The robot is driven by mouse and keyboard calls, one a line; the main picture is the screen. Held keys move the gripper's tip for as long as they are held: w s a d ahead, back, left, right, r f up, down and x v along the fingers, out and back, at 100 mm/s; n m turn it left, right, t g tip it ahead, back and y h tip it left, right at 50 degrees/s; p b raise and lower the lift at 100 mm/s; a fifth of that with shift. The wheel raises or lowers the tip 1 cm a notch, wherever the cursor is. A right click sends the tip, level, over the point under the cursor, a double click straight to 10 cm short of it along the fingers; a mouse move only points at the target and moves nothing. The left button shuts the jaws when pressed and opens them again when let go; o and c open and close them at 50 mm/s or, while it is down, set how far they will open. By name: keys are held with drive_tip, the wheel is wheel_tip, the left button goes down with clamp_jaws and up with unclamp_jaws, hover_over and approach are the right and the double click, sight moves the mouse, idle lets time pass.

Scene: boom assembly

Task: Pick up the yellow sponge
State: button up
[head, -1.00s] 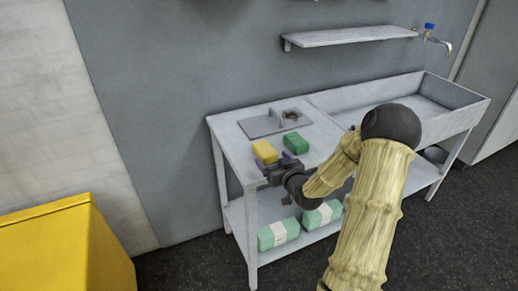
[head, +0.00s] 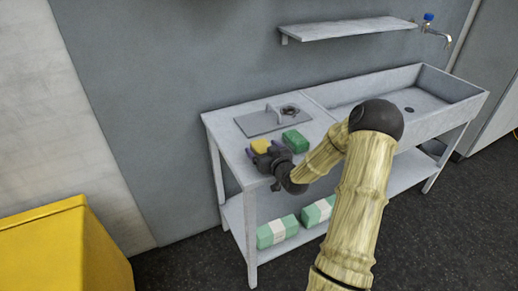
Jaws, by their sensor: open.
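The yellow sponge (head: 260,146) lies on the left part of the grey metal table (head: 225,132), near its front edge. My gripper (head: 264,155) is open and right at the sponge, on its near side. The two fingers show to the left and right of the sponge, and the gripper body hides its near part. I cannot tell whether the fingers touch it. A green sponge (head: 295,141) lies just to the right of the yellow one.
A flat plate with a handle (head: 260,124) lies behind the sponges. A sink basin (head: 425,98) is at the right. Green-and-white packs (head: 278,232) lie on the lower shelf. A wall shelf (head: 345,29) hangs above. A yellow box (head: 60,250) stands at lower left.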

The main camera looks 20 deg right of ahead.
sight(264, 147)
drive_tip(key=shift+w, duration=0.1)
drive_tip(key=shift+s, duration=0.3)
drive_tip(key=c, duration=1.1)
drive_tip(key=shift+o, duration=0.2)
drive_tip(key=shift+r, duration=0.15)
wheel_tip(264, 147, up, 10)
drive_tip(key=shift+f, duration=0.1)
